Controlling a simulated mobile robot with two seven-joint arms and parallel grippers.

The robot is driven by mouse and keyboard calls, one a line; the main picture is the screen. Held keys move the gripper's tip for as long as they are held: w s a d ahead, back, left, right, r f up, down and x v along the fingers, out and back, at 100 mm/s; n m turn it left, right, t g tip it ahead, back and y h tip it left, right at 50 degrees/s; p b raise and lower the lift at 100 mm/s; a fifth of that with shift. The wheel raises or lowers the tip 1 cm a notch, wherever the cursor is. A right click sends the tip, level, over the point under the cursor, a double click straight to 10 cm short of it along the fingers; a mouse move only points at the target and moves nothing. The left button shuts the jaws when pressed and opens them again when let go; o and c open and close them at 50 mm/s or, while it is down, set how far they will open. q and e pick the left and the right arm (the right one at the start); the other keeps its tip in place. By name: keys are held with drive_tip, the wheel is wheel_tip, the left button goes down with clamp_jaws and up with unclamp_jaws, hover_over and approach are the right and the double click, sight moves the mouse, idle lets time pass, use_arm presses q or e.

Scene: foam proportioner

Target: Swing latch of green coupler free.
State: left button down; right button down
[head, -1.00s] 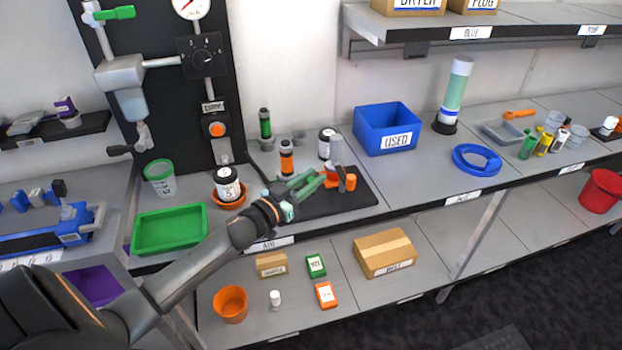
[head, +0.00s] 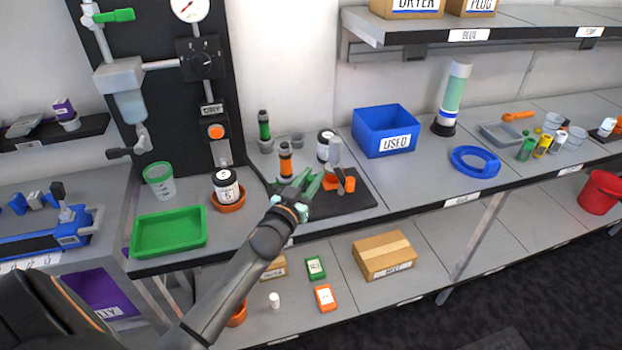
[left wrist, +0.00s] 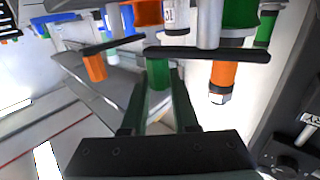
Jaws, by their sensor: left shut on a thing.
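My left gripper (head: 307,187) reaches over a dark mat (head: 350,200) on the bench. In the left wrist view the left gripper (left wrist: 158,88) is shut on a green grip (left wrist: 158,72) at one end of a black latch bar (left wrist: 205,55). A silver post (left wrist: 210,22) meets that bar. A wide green body (left wrist: 240,14), likely the green coupler, is beside the post, cut off by the frame's top. In the head view my gripper hides most of the latch. A second black bar with an orange grip (left wrist: 95,68) is to the left, apart from my fingers. My right gripper is not seen.
A fitting with an orange band (head: 285,160) and a green one (head: 264,127) stand close behind my gripper. A blue USED bin (head: 385,130) is to the right. A green tray (head: 168,230) and a labelled jar (head: 226,185) are to the left.

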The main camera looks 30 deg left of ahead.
use_arm(q)
drive_tip(key=shift+r, duration=0.1)
drive_tip(key=c, duration=0.7)
unclamp_jaws()
drive_tip(key=s, duration=0.4)
drive_tip(key=s+d, duration=0.1)
drive_tip(key=s, duration=0.7)
drive_tip(key=shift+s+d+b, duration=0.2)
drive_tip(key=shift+d+b, duration=0.15)
drive_tip(key=shift+b, duration=0.05)
drive_tip(key=s+d+f+m+g+h, duration=0.1)
drive_tip(key=s+d+f+g, duration=0.2)
drive_tip(key=s+d+f, duration=0.2)
drive_tip(key=s+d+f+m+g+h, duration=0.1)
drive_tip(key=s+d+f, duration=0.4)
drive_tip(key=f, duration=0.5)
drive_tip(key=s+d+f+m+g+h+p, duration=0.1)
drive_tip(key=s+d+f+g+h, duration=0.2)
drive_tip(key=f, duration=0.4)
drive_tip(key=shift+s+d+f+m+g, duration=0.15)
drive_tip(key=shift+s+d+g, duration=0.3)
drive_tip(key=shift+s+d, duration=0.25)
drive_tip(key=shift+s+d+f+m+g, duration=0.15)
drive_tip(key=shift+s+d+g, duration=0.3)
drive_tip(key=shift+s+d, duration=0.2)
